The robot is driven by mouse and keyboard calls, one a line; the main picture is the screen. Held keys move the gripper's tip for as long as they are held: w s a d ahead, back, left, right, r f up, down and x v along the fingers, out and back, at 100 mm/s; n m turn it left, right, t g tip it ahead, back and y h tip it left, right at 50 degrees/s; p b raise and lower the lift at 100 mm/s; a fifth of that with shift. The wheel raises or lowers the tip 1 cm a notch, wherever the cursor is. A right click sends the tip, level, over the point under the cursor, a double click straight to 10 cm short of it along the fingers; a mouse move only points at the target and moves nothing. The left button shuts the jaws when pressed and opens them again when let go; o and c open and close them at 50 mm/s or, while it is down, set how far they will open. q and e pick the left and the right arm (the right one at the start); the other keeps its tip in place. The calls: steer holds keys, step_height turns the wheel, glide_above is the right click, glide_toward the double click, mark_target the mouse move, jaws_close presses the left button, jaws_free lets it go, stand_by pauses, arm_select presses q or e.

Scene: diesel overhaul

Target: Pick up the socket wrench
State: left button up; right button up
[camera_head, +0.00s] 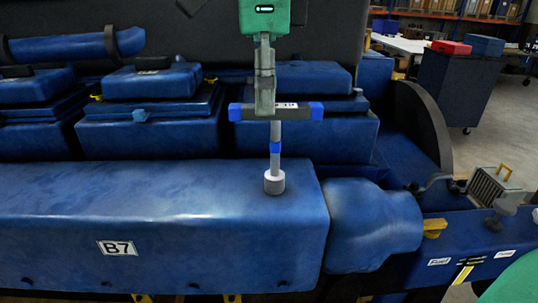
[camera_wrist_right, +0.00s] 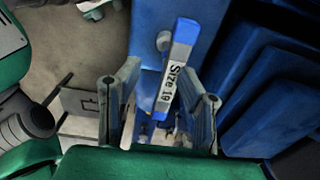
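The socket wrench (camera_head: 300,112) is a T-shaped tool with a dark bar handle and blue ends. Its grey shaft runs down to a round socket (camera_head: 274,182), which appears to stand on the blue engine housing. In the right wrist view the handle (camera_wrist_right: 178,72) carries a "Size 19" label. My right gripper (camera_head: 265,103) comes from above and overlaps the handle near its middle. My left gripper is not in view.
The long blue housing labelled B7 (camera_head: 170,222) fills the front. Blue cylinder covers (camera_head: 150,82) stand behind the wrench. A rounded blue part (camera_head: 370,222) and a dark curved guard (camera_head: 422,125) are to the right. A cabinet (camera_head: 458,85) stands on open floor farther back.

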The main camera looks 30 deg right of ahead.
mark_target(279, 116)
steer(key=shift+w+d+f, duration=0.15)
steer(key=shift+f, duration=0.3)
steer(key=shift+w+d+f, duration=0.1)
steer(key=shift+w+f, duration=0.05)
steer(key=shift+f, duration=0.25)
steer(key=d+f, duration=0.2)
steer(key=f, duration=0.1)
steer(key=d+f, duration=0.1)
steer(key=shift+s+f, duration=0.2)
steer(key=shift+s, duration=0.05)
steer(key=shift+f, duration=0.35)
steer(key=shift+w+a+f, duration=0.1)
steer(key=shift+w+a, duration=0.05)
steer(key=shift+a, duration=0.45)
steer(key=shift+a+r, duration=0.15)
steer(key=shift+r, duration=0.05)
jaws_close()
steer(key=shift+d, duration=0.35)
steer(key=shift+r, duration=0.15)
step_height(279, 116, up, 10)
steer(key=shift+f, duration=0.2)
